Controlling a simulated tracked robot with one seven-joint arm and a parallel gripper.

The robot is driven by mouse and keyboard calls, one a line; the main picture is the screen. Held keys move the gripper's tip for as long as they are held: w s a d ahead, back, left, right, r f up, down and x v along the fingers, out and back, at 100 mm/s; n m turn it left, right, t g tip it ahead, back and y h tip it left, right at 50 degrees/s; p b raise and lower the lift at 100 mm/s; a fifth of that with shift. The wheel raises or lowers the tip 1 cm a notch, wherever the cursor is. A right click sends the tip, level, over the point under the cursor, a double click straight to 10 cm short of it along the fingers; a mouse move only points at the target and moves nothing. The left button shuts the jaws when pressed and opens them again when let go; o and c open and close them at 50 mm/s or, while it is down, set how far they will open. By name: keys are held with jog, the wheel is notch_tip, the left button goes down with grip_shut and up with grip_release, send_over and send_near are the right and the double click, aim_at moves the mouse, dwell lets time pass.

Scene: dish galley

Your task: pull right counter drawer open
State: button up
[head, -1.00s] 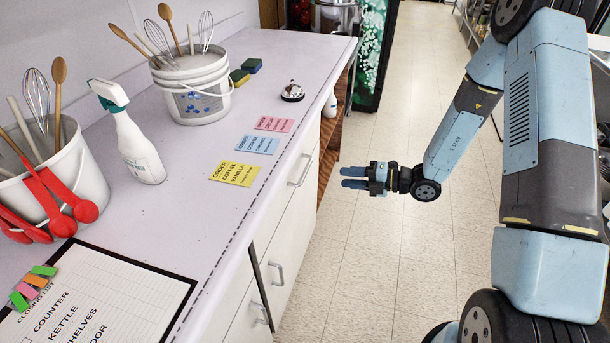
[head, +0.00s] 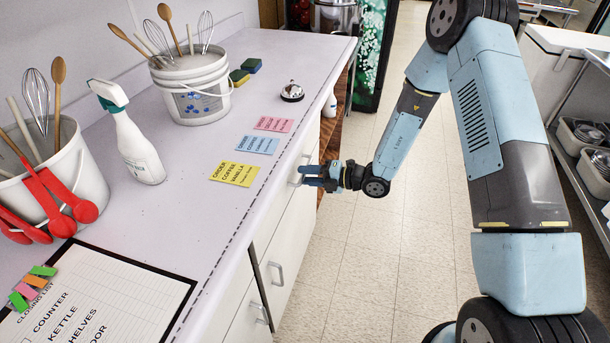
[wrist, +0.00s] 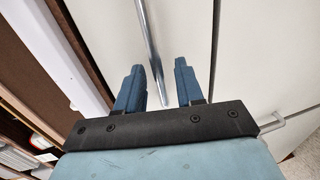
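The far counter drawer front (head: 299,205) is white and closed, below the counter edge in the head view. Its metal bar handle (head: 296,170) is partly hidden behind my gripper (head: 305,175). In the wrist view the handle (wrist: 150,45) runs down between the two blue fingers of my gripper (wrist: 158,66). The fingers are spread, with a gap visible on both sides of the bar. I cannot tell whether either finger touches it.
Nearer fronts have their own handles (head: 277,273). The counter (head: 200,180) holds order cards (head: 234,175), a bell (head: 292,92), a spray bottle (head: 137,145) and utensil buckets (head: 192,90). The tiled floor (head: 350,270) is clear. A shelf with trays (head: 582,135) stands at right.

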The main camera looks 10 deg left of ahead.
jog(key=shift+c, duration=0.3)
grip_shut()
dwell(0.3)
